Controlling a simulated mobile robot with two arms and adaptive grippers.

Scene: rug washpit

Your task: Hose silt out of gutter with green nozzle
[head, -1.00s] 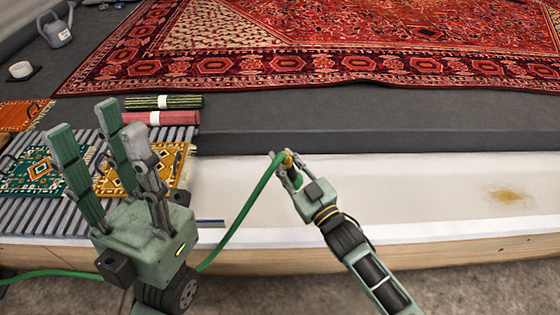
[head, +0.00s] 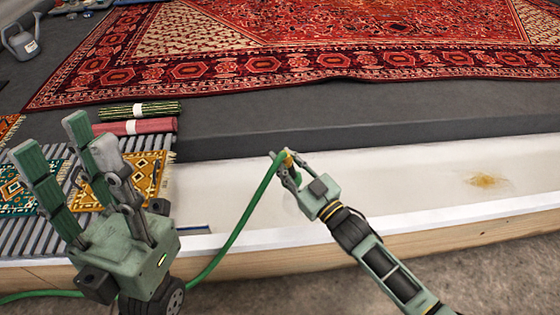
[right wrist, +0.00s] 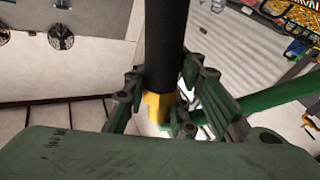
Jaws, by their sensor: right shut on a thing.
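My right gripper (head: 285,165) is shut on the nozzle (head: 289,158) above the pale gutter (head: 380,182). The green hose (head: 243,220) bends from it down over the gutter's front edge to the left. In the right wrist view, the nozzle (right wrist: 166,45) shows a black barrel and yellow collar between the fingers. The green hose (right wrist: 275,97) runs off to the right there. A brown silt patch (head: 484,180) lies in the gutter, well right of the gripper. My left gripper (head: 65,140) is open and empty, fingers up, at the left. No water shows.
A red patterned rug (head: 330,62) lies on the dark raised floor behind the gutter. A slatted rack (head: 30,238) with small rugs is at the left, near two rolled rugs (head: 136,127). A watering can (head: 21,42) stands far left.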

